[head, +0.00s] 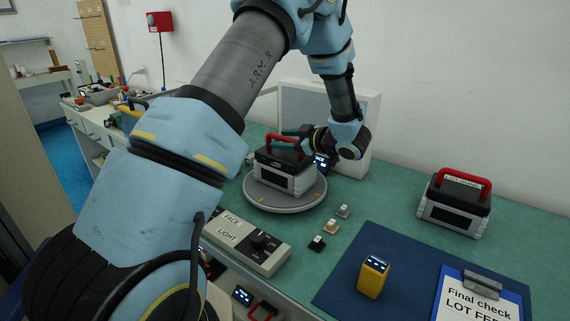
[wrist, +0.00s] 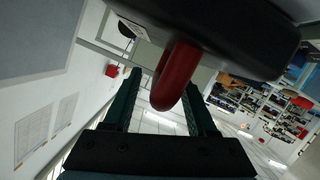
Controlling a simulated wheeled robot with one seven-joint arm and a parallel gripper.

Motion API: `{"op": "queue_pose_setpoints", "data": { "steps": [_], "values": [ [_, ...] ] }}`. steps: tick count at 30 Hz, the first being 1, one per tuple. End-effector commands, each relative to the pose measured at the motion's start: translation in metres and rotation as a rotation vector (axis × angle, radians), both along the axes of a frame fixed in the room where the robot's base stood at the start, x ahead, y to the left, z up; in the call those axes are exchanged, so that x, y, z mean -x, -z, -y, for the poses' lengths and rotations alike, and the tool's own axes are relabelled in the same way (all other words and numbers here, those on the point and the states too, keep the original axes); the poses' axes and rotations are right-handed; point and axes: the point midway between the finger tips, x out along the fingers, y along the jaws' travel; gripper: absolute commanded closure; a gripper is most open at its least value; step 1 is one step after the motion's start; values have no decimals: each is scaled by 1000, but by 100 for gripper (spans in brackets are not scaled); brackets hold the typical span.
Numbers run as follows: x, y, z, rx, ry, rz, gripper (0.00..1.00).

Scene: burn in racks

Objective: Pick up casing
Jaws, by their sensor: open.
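My gripper (head: 292,137) comes in from the right at handle height. It is open, with its dark green fingers (wrist: 163,84) on either side of the handle and gaps showing beside it. A similar casing (head: 453,202) with a red handle and a white label stands on the bench at the right.
A control box (head: 244,243) marked FACE and LIGHT lies in front of the turntable, with small blocks (head: 331,227) beside it. A yellow device (head: 373,277) stands on a blue mat (head: 345,290). A clipboard (head: 478,300) lies at front right. A white panel (head: 368,125) stands behind.

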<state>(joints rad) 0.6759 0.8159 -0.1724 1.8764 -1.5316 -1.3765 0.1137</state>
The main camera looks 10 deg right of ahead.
Motion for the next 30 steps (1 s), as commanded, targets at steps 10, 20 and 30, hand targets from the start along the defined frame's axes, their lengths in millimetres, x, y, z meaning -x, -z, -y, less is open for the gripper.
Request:
{"op": "queue_pose_setpoints", "data": {
  "steps": [10, 20, 30],
  "values": [
    [0, 0, 1, 0, 1, 0, 68],
    [0, 0, 1, 0, 0, 0, 100],
    [1, 0, 1, 1, 0, 1, 100]
  ]
}}
